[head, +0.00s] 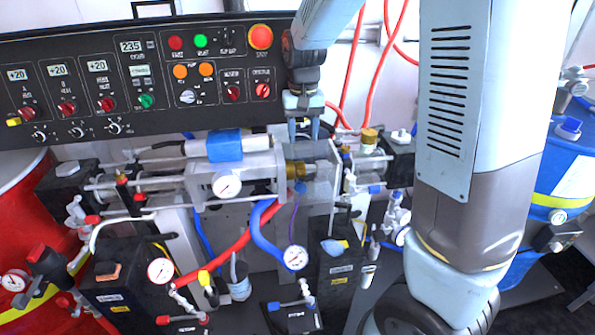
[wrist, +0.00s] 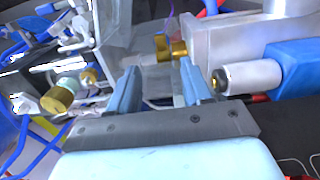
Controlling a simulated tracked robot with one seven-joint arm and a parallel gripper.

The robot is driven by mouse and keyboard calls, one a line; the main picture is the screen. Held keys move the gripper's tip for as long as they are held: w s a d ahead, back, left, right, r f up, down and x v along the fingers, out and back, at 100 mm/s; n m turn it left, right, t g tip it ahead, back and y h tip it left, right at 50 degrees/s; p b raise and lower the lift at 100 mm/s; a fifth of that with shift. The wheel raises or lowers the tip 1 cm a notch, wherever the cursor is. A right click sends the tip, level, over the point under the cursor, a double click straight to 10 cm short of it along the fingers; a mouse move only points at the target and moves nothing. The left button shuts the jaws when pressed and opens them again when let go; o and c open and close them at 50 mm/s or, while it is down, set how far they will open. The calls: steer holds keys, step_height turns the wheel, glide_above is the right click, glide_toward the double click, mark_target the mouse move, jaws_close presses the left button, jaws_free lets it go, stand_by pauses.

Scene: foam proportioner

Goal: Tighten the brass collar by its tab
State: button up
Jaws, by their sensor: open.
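The brass collar (head: 296,170) sits on the shaft at the right end of the grey pump block, in the middle of the head view. In the wrist view the brass collar (wrist: 177,49) shows ahead of the fingers, with a brass piece that looks like its tab (wrist: 162,47) sticking out to the left. My gripper (head: 303,134) points down above the collar in the head view. In the wrist view my gripper (wrist: 160,72) has its two blue fingers apart, with nothing between them. The fingers appear apart from the collar.
A clear guard plate (head: 320,170) stands just right of the collar. A blue-banded cylinder (head: 225,145) lies left of it. Another brass fitting (head: 369,138) stands to the right. The control panel (head: 140,80) rises behind; hoses and gauges crowd the front.

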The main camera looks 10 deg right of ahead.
mark_target(302, 173)
step_height(302, 173, down, 13)
steer(key=shift+r, duration=0.2)
stand_by(0.3)
jaws_close()
stand_by(0.4)
